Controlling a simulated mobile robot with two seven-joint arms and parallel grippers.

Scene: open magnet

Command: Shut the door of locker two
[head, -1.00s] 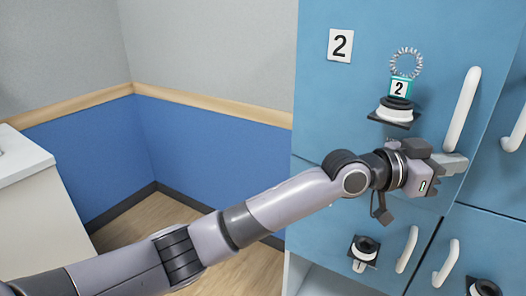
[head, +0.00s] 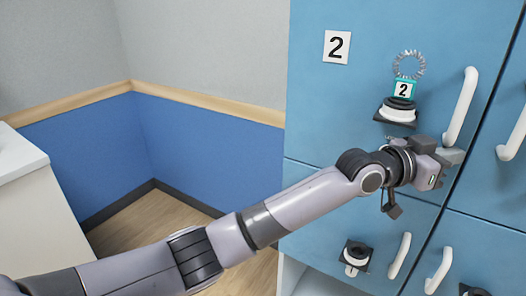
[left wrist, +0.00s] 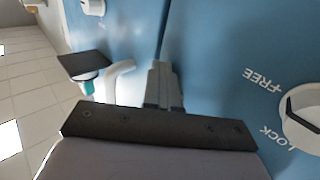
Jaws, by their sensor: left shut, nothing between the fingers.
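The door of locker two (head: 335,110) is the blue panel with the black "2" label (head: 337,47). It looks flush or nearly flush with the panels around it; I cannot tell whether a small gap is left. Its lock (head: 397,110), with a teal "2" tag (head: 404,89) and a coil, sits left of its white handle (head: 460,107). My left gripper (head: 452,157) is shut and empty at the door's lower right, just below the handle. In the left wrist view its fingertips (left wrist: 162,75) are at the blue front beside a seam; contact is unclear. My right gripper is out of view.
Another white handle (head: 513,135) is on the locker to the right. Smaller locker doors with handles (head: 400,256) are below. A white dial (left wrist: 305,112) marked FREE and LOCK shows in the left wrist view. A white cabinet (head: 35,215) stands at left, with open floor between.

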